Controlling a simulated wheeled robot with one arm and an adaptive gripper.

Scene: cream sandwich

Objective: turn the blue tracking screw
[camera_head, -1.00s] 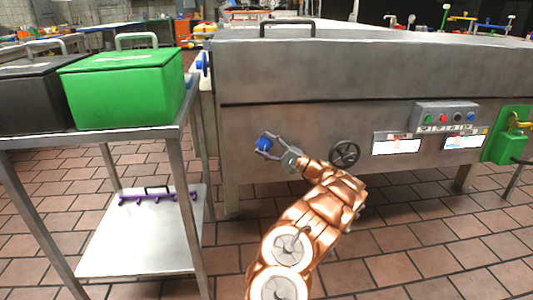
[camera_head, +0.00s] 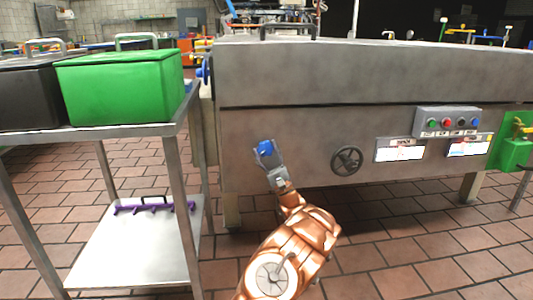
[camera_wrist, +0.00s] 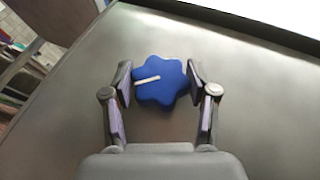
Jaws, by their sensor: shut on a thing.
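The blue tracking screw (camera_head: 265,148) is a star-shaped knob on the front face of the steel machine (camera_head: 300,120), left of the black handwheel. In the wrist view the blue tracking screw (camera_wrist: 160,83) shows a white line pointing left and slightly down. My gripper (camera_wrist: 158,82) has one finger on each side of the knob and is shut on it. In the head view my gripper (camera_head: 267,153) reaches up to the knob from below right, and its fingers partly hide the knob's edges.
A black handwheel (camera_head: 347,160) and a button box (camera_head: 447,122) are on the machine's front. A steel cart (camera_head: 100,135) with a green box (camera_head: 122,88) and a black box (camera_head: 28,92) stands close on the left. Tiled floor is open in front.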

